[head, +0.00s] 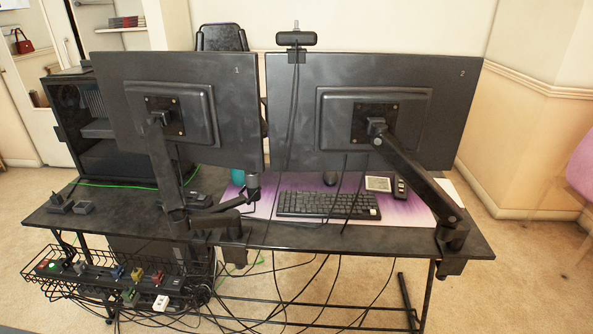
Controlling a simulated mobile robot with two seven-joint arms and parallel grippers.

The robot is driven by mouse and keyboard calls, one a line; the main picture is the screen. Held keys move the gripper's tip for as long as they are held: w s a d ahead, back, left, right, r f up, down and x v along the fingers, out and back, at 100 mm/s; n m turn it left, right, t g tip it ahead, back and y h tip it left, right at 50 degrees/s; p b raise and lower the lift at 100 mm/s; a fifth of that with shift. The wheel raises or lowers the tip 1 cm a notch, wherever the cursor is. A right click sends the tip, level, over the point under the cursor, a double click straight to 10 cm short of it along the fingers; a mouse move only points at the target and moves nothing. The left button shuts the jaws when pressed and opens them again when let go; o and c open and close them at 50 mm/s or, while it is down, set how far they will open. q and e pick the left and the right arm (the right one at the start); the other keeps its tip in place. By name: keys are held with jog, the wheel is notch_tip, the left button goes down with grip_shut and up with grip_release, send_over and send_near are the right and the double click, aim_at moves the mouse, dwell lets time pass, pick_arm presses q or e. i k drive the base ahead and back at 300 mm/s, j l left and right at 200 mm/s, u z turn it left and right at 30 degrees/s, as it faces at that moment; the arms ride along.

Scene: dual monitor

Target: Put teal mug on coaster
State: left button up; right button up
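A teal object (238,177), probably the mug, shows just below the lower edge of the left monitor. Most of it is hidden behind the monitor, so its handle and what it stands on cannot be told. A small pale square item with a dark edge (378,184) lies on the right part of the purple and white desk mat (410,208). I cannot tell whether it is the coaster. Neither of my grippers is in view.
Two large monitors (180,112) (440,115), seen from behind on black arms, block much of the desk (330,238). A cable basket (110,285) and loose cables hang below.

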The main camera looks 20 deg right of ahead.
aim_at(377, 180)
jog(key=z, duration=2.85)
jog(key=i+l+z, duration=0.15)
jog(key=i+z, duration=0.15)
jog(key=i, duration=0.2)
jog(key=i+z, duration=0.3)
jog(key=i, duration=0.2)
jog(key=i+u, duration=0.2)
jog(key=i, duration=0.4)
jog(key=i+l+u, duration=0.2)
jog(key=i, duration=0.4)
jog(key=i+j+u, duration=0.1)
jog(key=i+u, duration=0.4)
jog(key=i+l+u, duration=0.1)
jog(key=i+u, duration=0.4)
jog(key=i+j+u, duration=0.1)
jog(key=i+u, duration=1.1)
jog(key=i, duration=0.35)
jog(key=i+l+u, duration=0.2)
jog(key=i, duration=0.4)
jog(key=i+j+u, duration=0.1)
jog(key=i+u, duration=0.35)
jog(key=i+l+u, duration=0.1)
jog(key=i+u, duration=0.35)
jog(key=i, duration=0.15)
